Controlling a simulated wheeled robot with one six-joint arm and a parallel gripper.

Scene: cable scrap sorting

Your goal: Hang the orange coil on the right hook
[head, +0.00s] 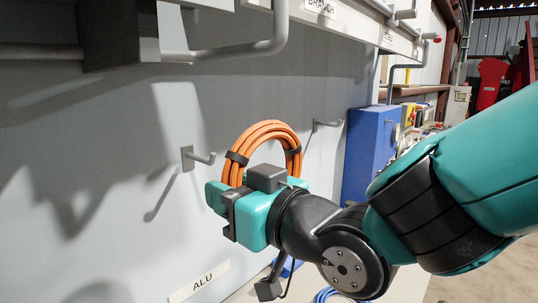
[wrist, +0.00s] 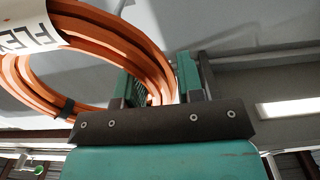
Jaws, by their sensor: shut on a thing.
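The orange coil (head: 268,130) is a ring of several turns bound with black ties. My gripper (head: 232,203) is shut on the lower part of the coil and holds it upright in front of the grey wall. In the wrist view the coil (wrist: 150,52) passes between the two fingers of my gripper (wrist: 162,82), and a white tag covers part of it. The right hook (head: 328,124) sticks out of the wall just right of the coil, apart from it in the picture. The left hook (head: 200,158) is bare, left of the coil.
A grey rail with a bent bar (head: 270,47) runs overhead at upper left. A blue box (head: 370,150) stands right of the right hook. An ALU label (head: 199,282) and a blue coil (head: 325,295) lie low in view.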

